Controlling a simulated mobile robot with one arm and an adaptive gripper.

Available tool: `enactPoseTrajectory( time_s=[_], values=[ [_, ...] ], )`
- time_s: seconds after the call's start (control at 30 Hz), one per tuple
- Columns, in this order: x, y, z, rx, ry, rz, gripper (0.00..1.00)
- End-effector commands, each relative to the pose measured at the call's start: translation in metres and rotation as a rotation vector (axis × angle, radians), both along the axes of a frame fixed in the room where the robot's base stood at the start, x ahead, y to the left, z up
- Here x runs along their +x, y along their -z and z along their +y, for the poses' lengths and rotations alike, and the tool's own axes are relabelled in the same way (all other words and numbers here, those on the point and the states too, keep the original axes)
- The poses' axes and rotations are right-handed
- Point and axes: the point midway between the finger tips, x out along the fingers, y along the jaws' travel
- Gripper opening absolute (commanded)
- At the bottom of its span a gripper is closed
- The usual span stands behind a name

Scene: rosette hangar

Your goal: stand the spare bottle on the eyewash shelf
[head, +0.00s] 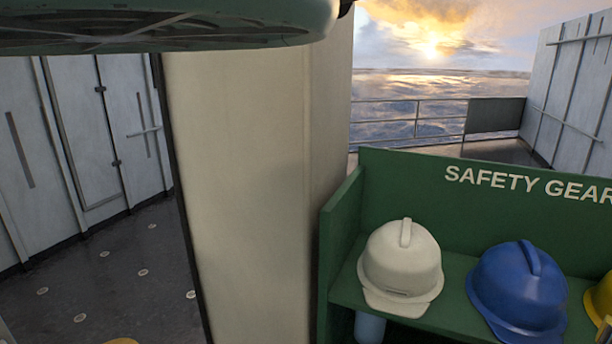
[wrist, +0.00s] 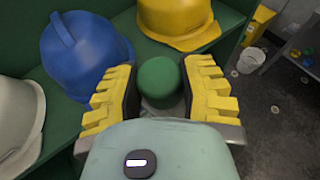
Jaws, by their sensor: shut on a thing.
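My gripper (wrist: 157,75) has yellow ridged fingers and is shut on a bottle with a rounded green cap (wrist: 157,80) in the wrist view. Only the cap and a little of the pale part below it show; the rest is hidden by the gripper's body. The gripper is over the front of the green safety gear rack, near the blue and yellow helmets. I cannot make out an eyewash shelf in either view.
The green rack (head: 500,190), lettered SAFETY GEAR, holds a white helmet (head: 400,265), a blue helmet (head: 517,290) and a yellow helmet (wrist: 178,22). A pale blue cylinder (head: 369,327) shows below its shelf. A cream pillar (head: 250,180) stands left. Dark floor (head: 110,290) lies beyond.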

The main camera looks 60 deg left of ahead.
Motion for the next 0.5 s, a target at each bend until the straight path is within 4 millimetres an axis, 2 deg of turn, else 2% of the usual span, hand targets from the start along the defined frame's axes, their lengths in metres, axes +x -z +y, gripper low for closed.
enactPoseTrajectory(
  time_s=[0.03,0.2,0.33,0.5],
  values=[
    [0.0,-0.025,0.0,0.0,-0.001,-0.004,0.0],
    [0.0,-0.05,0.001,0.003,-0.001,-0.004,0.0],
    [0.0,-0.059,0.001,0.002,-0.001,-0.003,0.0],
    [0.0,-0.061,0.001,0.004,0.0,-0.004,0.0]
  ],
)
